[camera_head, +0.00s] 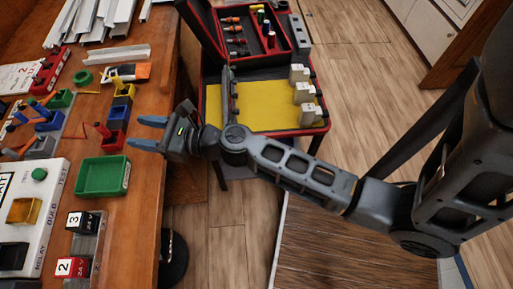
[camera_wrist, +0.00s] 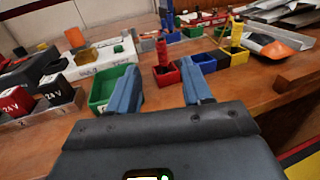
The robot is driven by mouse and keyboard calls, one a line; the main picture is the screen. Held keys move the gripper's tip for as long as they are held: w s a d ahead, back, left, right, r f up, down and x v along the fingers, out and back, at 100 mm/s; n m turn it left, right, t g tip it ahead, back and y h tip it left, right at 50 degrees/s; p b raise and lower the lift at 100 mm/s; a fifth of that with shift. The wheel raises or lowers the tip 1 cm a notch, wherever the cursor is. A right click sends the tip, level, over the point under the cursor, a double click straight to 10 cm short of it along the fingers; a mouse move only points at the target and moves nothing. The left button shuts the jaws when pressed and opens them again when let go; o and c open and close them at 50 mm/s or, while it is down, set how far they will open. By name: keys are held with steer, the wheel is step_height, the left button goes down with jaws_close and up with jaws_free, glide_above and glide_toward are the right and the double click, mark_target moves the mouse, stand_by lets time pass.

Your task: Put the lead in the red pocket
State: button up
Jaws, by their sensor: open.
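The red pocket (camera_head: 113,143) is the near end of a short row on the bench, next to a blue pocket (camera_head: 117,116) and a yellow pocket (camera_head: 122,92). In the wrist view the red pocket (camera_wrist: 166,78) shows between my fingers. A red stick-like piece (camera_head: 102,129), possibly the lead, stands at the red pocket's far side; it also shows in the wrist view (camera_wrist: 162,52). I cannot tell whether it is inside or behind. My gripper (camera_head: 148,133) is open and empty near the bench edge, right of the pockets, its blue fingers pointing toward them.
A green bin (camera_head: 103,189) lies in front of the red pocket. An orange-handled tool (camera_head: 134,72) and metal rails (camera_head: 115,55) lie beyond.

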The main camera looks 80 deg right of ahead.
steer(key=s+a+f+n+g+h, duration=0.1)
steer(key=s+a+n+g, duration=0.1)
steer(key=s+n, duration=0.75)
steer(key=s+a+f+n+g+h, duration=0.1)
steer(key=s+a+n, duration=0.1)
steer(key=s+n, duration=0.7)
steer(key=s+a+r+n+y, duration=0.1)
steer(key=s+a+r+n, duration=0.1)
steer(key=s+r+n, duration=0.9)
steer(key=s+n, duration=0.1)
steer(key=n, duration=0.4)
steer(key=shift+s+a+r+n, duration=0.2)
steer(key=shift+s+a+n, duration=0.05)
steer(key=shift+n, duration=0.1)
steer(key=shift+c, duration=0.5)
